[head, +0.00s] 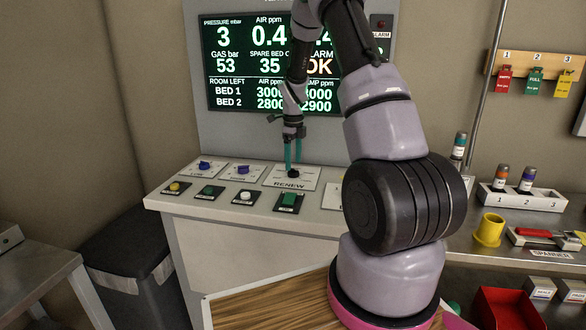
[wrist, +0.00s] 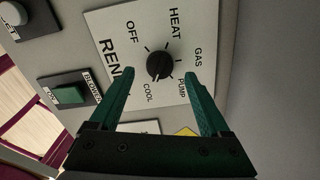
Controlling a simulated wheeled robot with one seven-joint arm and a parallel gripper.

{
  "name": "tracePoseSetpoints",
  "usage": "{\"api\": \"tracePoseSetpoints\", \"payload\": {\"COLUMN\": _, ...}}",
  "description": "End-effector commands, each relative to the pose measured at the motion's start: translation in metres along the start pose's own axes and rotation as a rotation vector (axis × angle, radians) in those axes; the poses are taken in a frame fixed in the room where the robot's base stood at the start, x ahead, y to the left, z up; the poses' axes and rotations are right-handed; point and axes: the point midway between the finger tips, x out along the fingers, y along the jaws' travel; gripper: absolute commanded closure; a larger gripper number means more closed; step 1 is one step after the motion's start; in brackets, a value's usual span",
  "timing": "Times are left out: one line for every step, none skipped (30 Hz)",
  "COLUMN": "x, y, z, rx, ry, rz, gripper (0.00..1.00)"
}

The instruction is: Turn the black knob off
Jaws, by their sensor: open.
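The black knob (wrist: 158,65) sits on a white plate (wrist: 112,27) marked OFF, HEAT, GAS, PUMP and COOL. I cannot tell for sure which mark it points at. My gripper (wrist: 158,77) is open, with one green finger on each side of the knob and a gap to it on both sides. In the head view the knob (head: 292,174) is small and partly covered by the fingertips of my gripper (head: 293,163), which point down at the RENEW plate (head: 275,184).
Blue knobs (head: 204,165) and several push buttons, one green (head: 287,200), share the sloping console (head: 319,200). A display screen (head: 235,75) stands behind. A yellow cup (head: 489,230) and a numbered vial rack (head: 520,200) are on the right bench.

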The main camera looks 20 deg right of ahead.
Motion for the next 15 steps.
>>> {"api": "tracePoseSetpoints", "payload": {"x": 0.009, "y": 0.001, "z": -0.001, "rx": 0.000, "ry": 0.002, "rz": 0.003, "gripper": 0.19}}
{"api": "tracePoseSetpoints", "payload": {"x": 0.013, "y": 0.000, "z": -0.001, "rx": 0.000, "ry": 0.001, "rz": 0.002, "gripper": 0.19}}
{"api": "tracePoseSetpoints", "payload": {"x": 0.018, "y": 0.001, "z": 0.000, "rx": 0.000, "ry": 0.002, "rz": 0.003, "gripper": 0.19}}
{"api": "tracePoseSetpoints", "payload": {"x": 0.022, "y": 0.001, "z": 0.000, "rx": 0.000, "ry": 0.002, "rz": 0.003, "gripper": 0.19}}
{"api": "tracePoseSetpoints", "payload": {"x": 0.025, "y": 0.001, "z": 0.000, "rx": 0.000, "ry": 0.001, "rz": 0.002, "gripper": 0.19}}
{"api": "tracePoseSetpoints", "payload": {"x": 0.027, "y": 0.000, "z": 0.000, "rx": -0.001, "ry": 0.000, "rz": 0.001, "gripper": 0.19}}
{"api": "tracePoseSetpoints", "payload": {"x": 0.029, "y": 0.000, "z": 0.000, "rx": 0.000, "ry": 0.000, "rz": 0.001, "gripper": 0.19}}
{"api": "tracePoseSetpoints", "payload": {"x": 0.030, "y": 0.000, "z": 0.000, "rx": 0.000, "ry": 0.000, "rz": 0.001, "gripper": 0.19}}
{"api": "tracePoseSetpoints", "payload": {"x": 0.032, "y": 0.000, "z": 0.000, "rx": 0.000, "ry": 0.000, "rz": 0.001, "gripper": 0.19}}
{"api": "tracePoseSetpoints", "payload": {"x": 0.033, "y": 0.000, "z": 0.000, "rx": 0.000, "ry": 0.000, "rz": 0.001, "gripper": 0.19}}
{"api": "tracePoseSetpoints", "payload": {"x": 0.033, "y": 0.000, "z": 0.000, "rx": 0.000, "ry": 0.000, "rz": 0.001, "gripper": 0.19}}
{"api": "tracePoseSetpoints", "payload": {"x": 0.033, "y": 0.000, "z": 0.000, "rx": 0.000, "ry": 0.000, "rz": 0.001, "gripper": 0.19}}
{"api": "tracePoseSetpoints", "payload": {"x": 0.034, "y": 0.000, "z": 0.000, "rx": 0.000, "ry": 0.000, "rz": 0.001, "gripper": 0.19}}
{"api": "tracePoseSetpoints", "payload": {"x": 0.033, "y": 0.000, "z": 0.000, "rx": 0.000, "ry": 0.000, "rz": 0.001, "gripper": 0.19}}
{"api": "tracePoseSetpoints", "payload": {"x": 0.033, "y": 0.000, "z": 0.000, "rx": 0.000, "ry": 0.000, "rz": 0.001, "gripper": 0.19}}
